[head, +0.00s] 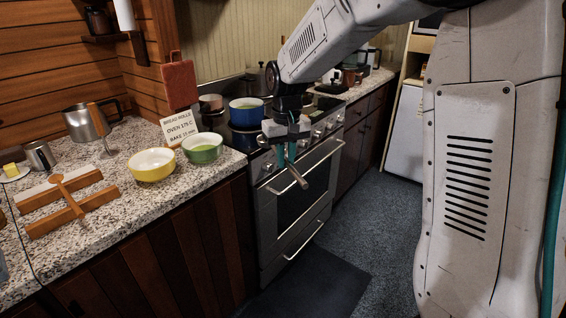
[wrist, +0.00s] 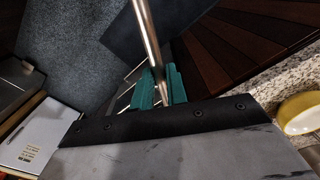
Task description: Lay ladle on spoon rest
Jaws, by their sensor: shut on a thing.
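My gripper (head: 287,156) hangs in front of the stove, beyond the counter edge. Its teal fingers are shut on a thin metal handle, which I take to be the ladle (head: 298,178). The handle slants down and to the right from the fingers. In the wrist view the ladle's handle (wrist: 147,30) runs up between the fingers (wrist: 161,88) and out of the top of the picture. The ladle's bowl cannot be made out. No spoon rest can be identified for certain.
The speckled counter (head: 120,215) holds a yellow bowl (head: 152,175), a green bowl (head: 203,156), a recipe card (head: 181,131), a metal pitcher (head: 80,124) and a wooden rack (head: 60,226). A blue pot (head: 246,119) stands on the stove (head: 290,220).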

